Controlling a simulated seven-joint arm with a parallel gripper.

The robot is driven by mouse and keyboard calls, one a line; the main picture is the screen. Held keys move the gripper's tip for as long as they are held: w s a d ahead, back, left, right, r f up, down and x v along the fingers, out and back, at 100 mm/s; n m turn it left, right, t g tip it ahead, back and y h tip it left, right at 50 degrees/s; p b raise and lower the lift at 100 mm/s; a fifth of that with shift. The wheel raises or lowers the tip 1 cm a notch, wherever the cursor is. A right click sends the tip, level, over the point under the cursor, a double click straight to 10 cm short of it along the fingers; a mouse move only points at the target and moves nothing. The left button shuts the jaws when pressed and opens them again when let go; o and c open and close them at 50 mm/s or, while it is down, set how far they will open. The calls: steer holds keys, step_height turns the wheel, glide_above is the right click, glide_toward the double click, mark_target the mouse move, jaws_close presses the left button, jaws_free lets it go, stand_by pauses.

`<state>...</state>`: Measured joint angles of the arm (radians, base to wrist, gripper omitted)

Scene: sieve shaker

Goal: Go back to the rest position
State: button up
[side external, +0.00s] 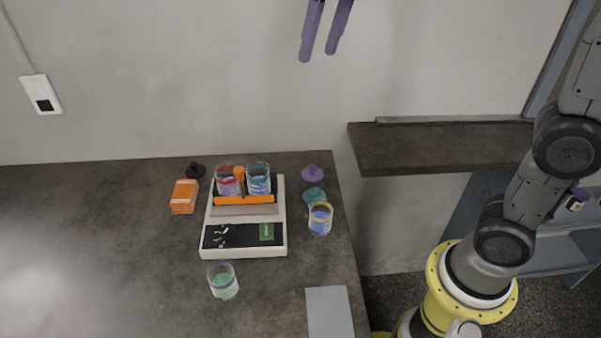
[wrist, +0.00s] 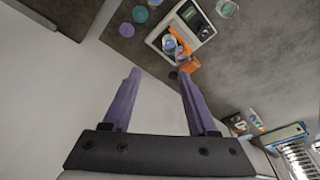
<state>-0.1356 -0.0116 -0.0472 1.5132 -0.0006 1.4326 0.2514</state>
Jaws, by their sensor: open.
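My gripper (side external: 326,48) shows at the top of the side external view, its two purple fingers apart and empty, high above the bench against the wall. In the wrist view the fingers (wrist: 155,85) are spread with nothing between them. The sieve shaker (side external: 244,246) stands on the dark bench (side external: 120,240) well below, and it also shows in the wrist view (wrist: 200,25). Two glass jars, one with a red rim (side external: 228,182) and one with a teal rim (side external: 259,180), sit on the shaker behind its orange bar (side external: 244,200).
A yellow-rimmed jar (side external: 320,220) stands right of the shaker, and a jar with green contents (side external: 223,282) in front. Purple (side external: 312,174), teal (side external: 314,195) and black (side external: 196,170) lids and an orange stack (side external: 184,197) lie around it. A shelf (side external: 440,145) juts out at right.

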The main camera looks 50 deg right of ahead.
steer(key=s+d+f+t, duration=0.1)
steer(key=s+d+f, duration=0.1)
steer(key=s+f, duration=0.5)
steer(key=s+d+f+n+t, duration=0.1)
steer(key=s+d+f, duration=0.1)
steer(key=s+f, duration=0.5)
steer(key=s, duration=0.5)
steer(key=shift+d+f+t, duration=0.3)
steer(key=shift+d+f, duration=0.1)
stand_by(0.9)
